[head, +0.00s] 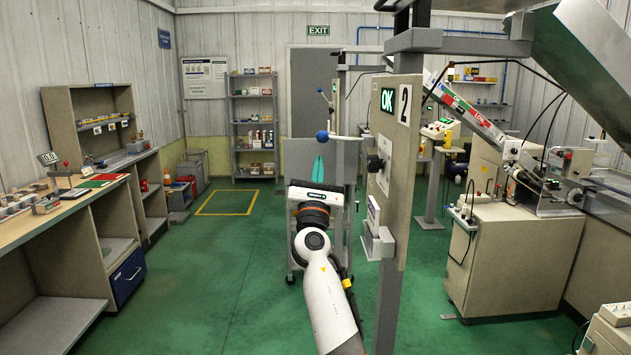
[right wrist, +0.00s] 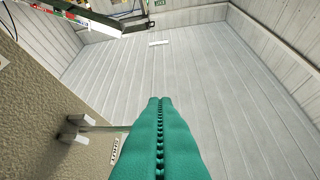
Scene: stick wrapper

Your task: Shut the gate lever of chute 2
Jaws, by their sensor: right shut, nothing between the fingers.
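The chute 2 panel (head: 396,150) is a beige upright board with a "2" plate (head: 404,104) and a lit green "OK" sign (head: 388,100). Its gate lever, tipped by a blue ball knob (head: 322,136), sticks out to the left of the panel, roughly level. My right gripper (head: 319,168) is shut and empty, its teal fingertips pointing up just below the knob in the head view. In the right wrist view, the closed fingers (right wrist: 160,135) partly cover a metal rod (right wrist: 100,128) that leaves a grey hub (right wrist: 75,128) on the panel. Contact cannot be told. My left gripper is out of view.
A grey post (head: 392,290) carries the panel, with a small holder (head: 376,240) on its side. A trolley (head: 296,245) stands behind my right arm. A workbench (head: 80,205) runs along the left. A machine cabinet (head: 510,255) stands right.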

